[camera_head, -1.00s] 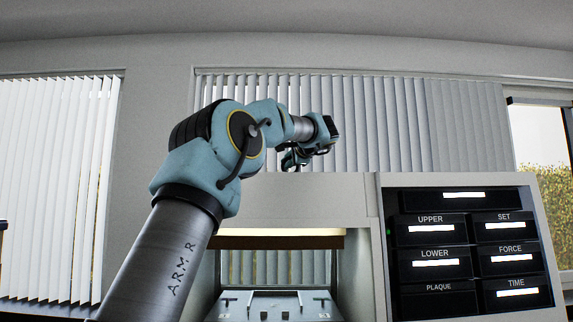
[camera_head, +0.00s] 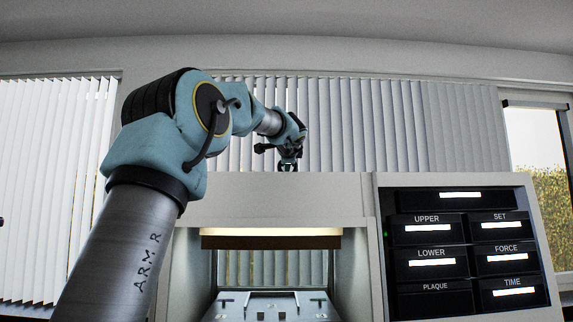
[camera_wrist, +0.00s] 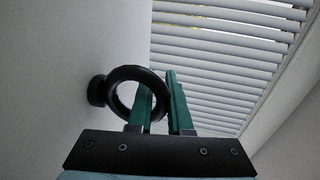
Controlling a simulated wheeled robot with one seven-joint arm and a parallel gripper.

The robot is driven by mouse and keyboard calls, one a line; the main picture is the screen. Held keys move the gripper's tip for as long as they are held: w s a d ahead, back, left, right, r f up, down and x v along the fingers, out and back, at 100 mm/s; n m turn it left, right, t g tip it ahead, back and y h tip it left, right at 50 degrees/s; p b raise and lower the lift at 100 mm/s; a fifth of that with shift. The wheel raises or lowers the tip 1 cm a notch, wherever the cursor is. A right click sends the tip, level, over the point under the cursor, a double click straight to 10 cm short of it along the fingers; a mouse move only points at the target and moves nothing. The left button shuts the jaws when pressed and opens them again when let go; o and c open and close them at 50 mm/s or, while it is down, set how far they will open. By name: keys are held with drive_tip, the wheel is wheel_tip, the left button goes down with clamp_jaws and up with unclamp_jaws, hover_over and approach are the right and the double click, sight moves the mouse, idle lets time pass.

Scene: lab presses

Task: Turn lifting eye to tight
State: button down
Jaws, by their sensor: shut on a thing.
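The lifting eye (camera_wrist: 114,92) is a dark ring with a short collar at its left, against a pale surface in the wrist view. My gripper (camera_wrist: 160,84) has two green fingers, one inside the ring's opening and one outside its right side. The fingers are shut on the ring's right rim. In the head view my gripper (camera_head: 288,164) points down at the top of the press (camera_head: 330,188). The eye is too small and dark to make out clearly there.
The press has an open, lit chamber (camera_head: 272,232) and a dark control panel (camera_head: 465,250) at right. Window blinds (camera_head: 370,125) hang behind it. Free air surrounds the wrist above the press top.

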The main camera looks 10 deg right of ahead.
drive_tip(key=c, duration=1.1)
unclamp_jaws()
drive_tip(key=shift+s, duration=0.1)
drive_tip(key=b+v, duration=0.4)
drive_tip(key=v, duration=0.6)
drive_tip(key=shift+s+b, duration=0.3)
drive_tip(key=shift+s, duration=0.05)
